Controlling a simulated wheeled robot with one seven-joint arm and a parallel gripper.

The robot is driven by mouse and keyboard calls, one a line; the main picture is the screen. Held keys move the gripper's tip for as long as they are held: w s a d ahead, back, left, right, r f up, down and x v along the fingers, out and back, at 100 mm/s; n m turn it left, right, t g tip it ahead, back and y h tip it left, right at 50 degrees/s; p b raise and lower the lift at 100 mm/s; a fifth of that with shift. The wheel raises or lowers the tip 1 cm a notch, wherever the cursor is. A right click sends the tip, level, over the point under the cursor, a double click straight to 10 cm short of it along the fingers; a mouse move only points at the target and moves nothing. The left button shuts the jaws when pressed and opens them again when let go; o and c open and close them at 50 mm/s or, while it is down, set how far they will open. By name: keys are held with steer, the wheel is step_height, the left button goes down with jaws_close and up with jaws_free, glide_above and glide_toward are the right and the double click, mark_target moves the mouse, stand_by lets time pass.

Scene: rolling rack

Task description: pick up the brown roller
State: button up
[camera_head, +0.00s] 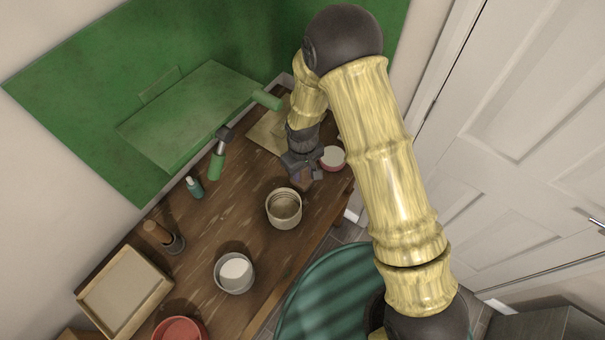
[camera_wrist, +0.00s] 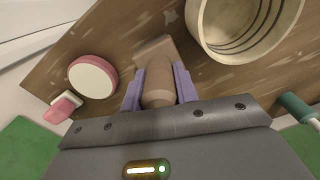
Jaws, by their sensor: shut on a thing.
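The brown roller (camera_wrist: 157,85) shows in the wrist view as a rounded brown body with a blockier, lighter brown end beyond it. My gripper (camera_wrist: 159,90) is shut on it, with one purple-grey finger on each side. In the head view my gripper (camera_head: 303,168) is over the right part of the wooden table, and a small brown piece of the roller (camera_head: 306,184) shows below it. My fingers hide the rest there. I cannot tell whether the roller touches the table.
A cream round container (camera_head: 284,208) stands close in front of my gripper. A pink tub with a white top (camera_head: 332,158) is just to its right. A grey cup (camera_head: 234,273) and a tray (camera_head: 101,311) are farther left.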

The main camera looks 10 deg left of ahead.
step_height(320, 180, up, 8)
steer(key=shift+b, duration=1.05)
steer(key=w+d+m, duration=0.6)
steer(key=w+d, duration=0.1)
steer(key=d, duration=0.6)
steer(key=w+d+m, duration=0.7)
steer(key=d, duration=0.5)
steer(key=shift+d+r, duration=0.35)
